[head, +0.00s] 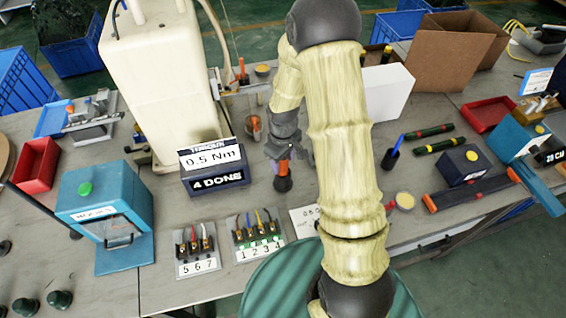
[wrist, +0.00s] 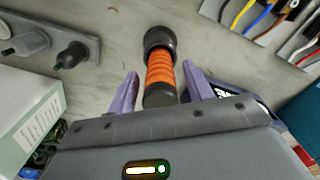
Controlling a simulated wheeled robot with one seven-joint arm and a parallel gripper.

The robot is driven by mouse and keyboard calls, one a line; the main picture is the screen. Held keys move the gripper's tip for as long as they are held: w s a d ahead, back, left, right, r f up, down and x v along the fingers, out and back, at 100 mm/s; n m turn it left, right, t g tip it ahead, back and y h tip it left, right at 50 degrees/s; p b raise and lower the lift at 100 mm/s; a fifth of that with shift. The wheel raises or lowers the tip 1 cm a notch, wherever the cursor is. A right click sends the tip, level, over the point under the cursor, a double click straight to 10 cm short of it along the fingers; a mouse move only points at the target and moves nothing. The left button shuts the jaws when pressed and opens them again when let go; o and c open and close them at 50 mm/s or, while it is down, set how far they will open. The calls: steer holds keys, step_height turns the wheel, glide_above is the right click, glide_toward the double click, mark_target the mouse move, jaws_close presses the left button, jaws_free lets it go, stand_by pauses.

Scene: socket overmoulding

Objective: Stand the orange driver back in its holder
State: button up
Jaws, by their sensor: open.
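The orange driver (head: 283,183) is on the grey bench, just below my gripper (head: 288,152) in the head view. In the wrist view its ribbed orange grip (wrist: 160,70) has a dark near end and a wider dark round part at the far end. I cannot tell whether that far part is the driver's own or a holder around it. My gripper (wrist: 161,75) is open, with one purple finger on each side of the driver and gaps showing. My arm hides part of the bench behind it. I cannot identify the holder for certain.
The torque sign box (head: 214,178) stands left of the driver. Trays with coloured wires (head: 258,243) lie in front. In the wrist view, a grey plate with dark pegs (wrist: 65,50) and a pale box (wrist: 28,115) are at left.

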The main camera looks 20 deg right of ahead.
step_height(320, 180, up, 10)
steer(key=shift+r, duration=0.15)
steer(key=shift+s, duration=0.1)
stand_by(0.6)
steer(key=shift+s+r, duration=0.3)
steer(key=s+r+m+t, duration=0.1)
steer(key=s+r+m, duration=0.1)
steer(key=s, duration=0.4)
steer(key=s+r+m+t, duration=0.1)
steer(key=s+r+m, duration=0.2)
steer(key=s, duration=0.3)
steer(key=shift+s+m+t, duration=0.25)
steer(key=shift+m+t, duration=0.05)
steer(key=shift+m, duration=0.6)
steer(key=shift+r, duration=0.1)
